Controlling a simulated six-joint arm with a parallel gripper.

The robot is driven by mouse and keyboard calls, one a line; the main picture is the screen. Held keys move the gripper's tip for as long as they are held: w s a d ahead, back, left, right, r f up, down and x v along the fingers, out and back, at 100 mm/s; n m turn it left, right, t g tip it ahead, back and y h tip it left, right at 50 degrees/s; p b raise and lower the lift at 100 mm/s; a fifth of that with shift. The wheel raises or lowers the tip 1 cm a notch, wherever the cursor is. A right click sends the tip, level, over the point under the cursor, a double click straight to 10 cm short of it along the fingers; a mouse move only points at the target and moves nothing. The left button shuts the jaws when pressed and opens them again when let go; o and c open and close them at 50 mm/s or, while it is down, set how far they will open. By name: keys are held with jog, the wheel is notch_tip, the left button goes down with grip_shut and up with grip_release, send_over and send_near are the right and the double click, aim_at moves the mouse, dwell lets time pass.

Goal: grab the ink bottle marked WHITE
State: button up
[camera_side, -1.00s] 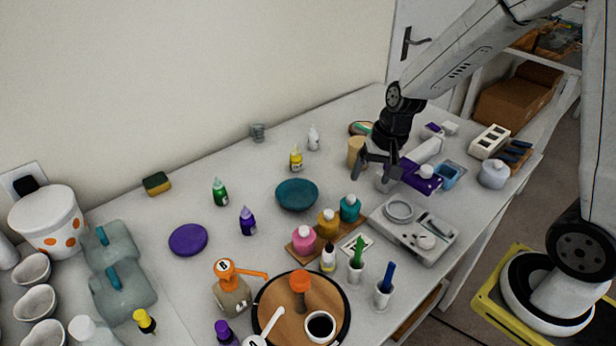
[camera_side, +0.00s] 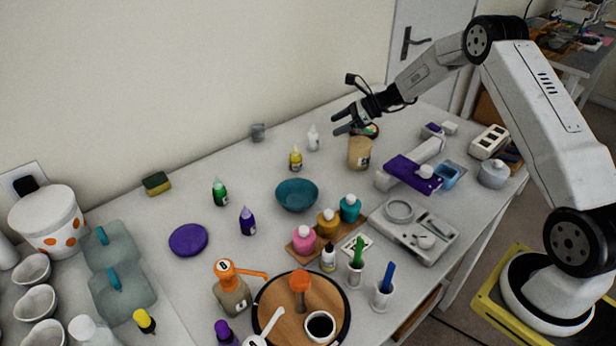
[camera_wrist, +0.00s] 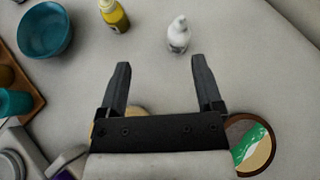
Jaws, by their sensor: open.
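The white ink bottle (camera_side: 313,138) stands upright on the table near the back wall; its marking is too small to read. It also shows in the wrist view (camera_wrist: 178,35), beyond the fingertips and toward the right one. My gripper (camera_side: 341,121) is open and empty, up and to the right of the white bottle in the side view. In the wrist view my gripper (camera_wrist: 158,65) has its two fingers spread wide, with bare table between them. The fingers are apart from the bottle. A yellow bottle (camera_side: 296,158) stands just left of it.
A tan cup (camera_side: 359,153) stands below my gripper, with a round green-and-tan piece (camera_wrist: 256,146) nearby. A teal bowl (camera_side: 297,195) and a green bottle (camera_side: 220,192) stand farther left. The table around the white bottle is mostly clear.

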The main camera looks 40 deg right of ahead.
aim_at(316, 132)
jog(key=shift+w+d+m+t, duration=0.4)
jog(key=shift+w+d+m, duration=0.2)
jog(key=shift+d, duration=0.2)
jog(key=shift+f, duration=0.1)
jog(key=shift+x, duration=3.85)
jog(key=shift+c, duration=0.2)
grip_shut()
